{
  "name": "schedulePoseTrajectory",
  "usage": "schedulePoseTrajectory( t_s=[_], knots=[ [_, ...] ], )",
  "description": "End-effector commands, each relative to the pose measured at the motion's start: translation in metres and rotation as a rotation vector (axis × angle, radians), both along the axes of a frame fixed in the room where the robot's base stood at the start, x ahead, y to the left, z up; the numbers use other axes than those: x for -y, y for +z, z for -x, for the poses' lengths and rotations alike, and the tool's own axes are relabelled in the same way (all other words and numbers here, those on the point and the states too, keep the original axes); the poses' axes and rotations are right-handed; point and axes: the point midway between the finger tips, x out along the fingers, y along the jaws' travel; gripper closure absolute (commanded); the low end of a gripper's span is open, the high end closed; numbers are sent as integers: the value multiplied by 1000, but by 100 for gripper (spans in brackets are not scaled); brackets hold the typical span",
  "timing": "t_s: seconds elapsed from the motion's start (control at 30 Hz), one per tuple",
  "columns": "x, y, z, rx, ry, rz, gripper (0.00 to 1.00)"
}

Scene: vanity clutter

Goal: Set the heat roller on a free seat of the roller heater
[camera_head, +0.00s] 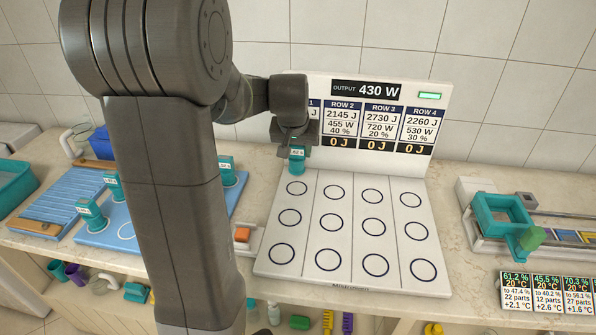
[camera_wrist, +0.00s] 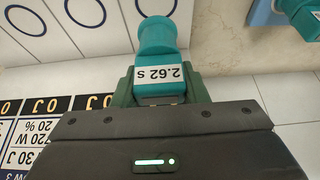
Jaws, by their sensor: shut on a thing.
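My gripper (camera_head: 294,142) is shut on a teal heat roller (camera_head: 297,166), which hangs upright over the back left of the roller heater (camera_head: 345,281). The wrist view shows the roller (camera_wrist: 158,35) between green fingers (camera_wrist: 160,92), with a "2.62 s" label. The heater is a white slab with rows of dark circles as seats and a tall display panel (camera_head: 371,118) at its back. The circles in view are empty. The roller is just behind the back left circle (camera_head: 297,188). I cannot tell if its lower end touches the slab.
Several teal labelled blocks, one of them here (camera_head: 90,216), stand on a blue mat (camera_head: 98,237) at left, partly behind my arm. A teal-framed device (camera_head: 502,214) and a row of readout cards (camera_head: 545,291) are at right. The tiled wall is close behind the panel.

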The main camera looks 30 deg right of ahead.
Motion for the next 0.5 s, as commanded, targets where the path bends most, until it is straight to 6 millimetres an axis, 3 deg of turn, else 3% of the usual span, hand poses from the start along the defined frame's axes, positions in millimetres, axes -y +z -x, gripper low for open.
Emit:
schedulePoseTrajectory(
  t_s=[0.1, 0.5],
  knots=[
    [0, -19, 0, -2, 0, -1, 85],
    [0, -62, 0, -1, -1, -1, 85]
  ],
)
